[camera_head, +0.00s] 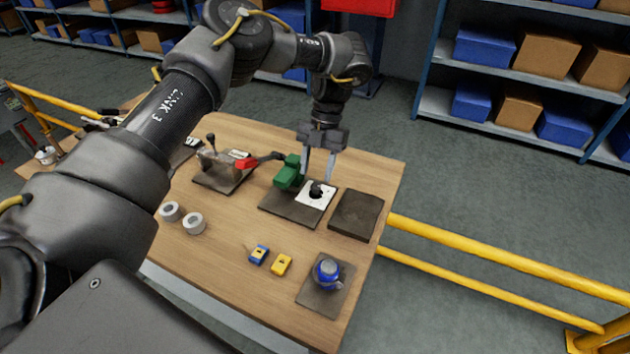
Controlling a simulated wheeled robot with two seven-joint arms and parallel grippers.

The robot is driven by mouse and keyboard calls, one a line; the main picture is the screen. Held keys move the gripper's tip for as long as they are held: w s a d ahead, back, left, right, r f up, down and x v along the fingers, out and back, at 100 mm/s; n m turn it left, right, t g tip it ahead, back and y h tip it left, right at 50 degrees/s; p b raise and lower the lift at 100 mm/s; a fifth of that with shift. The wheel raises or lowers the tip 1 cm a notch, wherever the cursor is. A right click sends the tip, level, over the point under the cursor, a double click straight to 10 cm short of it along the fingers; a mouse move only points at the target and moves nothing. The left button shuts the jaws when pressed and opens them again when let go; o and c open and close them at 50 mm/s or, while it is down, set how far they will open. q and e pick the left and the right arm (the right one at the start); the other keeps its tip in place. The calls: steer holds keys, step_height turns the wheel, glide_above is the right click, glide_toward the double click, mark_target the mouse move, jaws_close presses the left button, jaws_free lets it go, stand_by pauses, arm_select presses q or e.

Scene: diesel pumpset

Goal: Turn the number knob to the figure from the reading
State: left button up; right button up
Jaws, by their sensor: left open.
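The number knob (317,188) is a small black knob on a white square plate (310,199), which lies on a dark base plate beside a green block (287,173). The figures on the white plate are too small to read. My left gripper (318,180) points down over the knob with its fingers apart, one on each side of it. I cannot tell whether the fingers touch the knob. Two small meters, one blue and yellow (258,254) and one yellow (281,264), lie near the table's front; no reading is legible. My right gripper is not in view.
A red-handled lever (246,163) lies left of the green block. A bare dark plate (356,214) is to the right. A blue round device (327,272) stands on a plate at front right. Two grey rolls (182,217) are at left. Yellow rails (480,254) run beside the table (230,270).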

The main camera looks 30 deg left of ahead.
arm_select(q)
steer(key=s+d+r+b, duration=0.3)
steer(key=s+r, duration=0.3)
steer(key=s, duration=0.3)
steer(key=shift+s+d+r, duration=0.2)
steer(key=shift+s+d, duration=0.2)
steer(key=shift+d, duration=0.5)
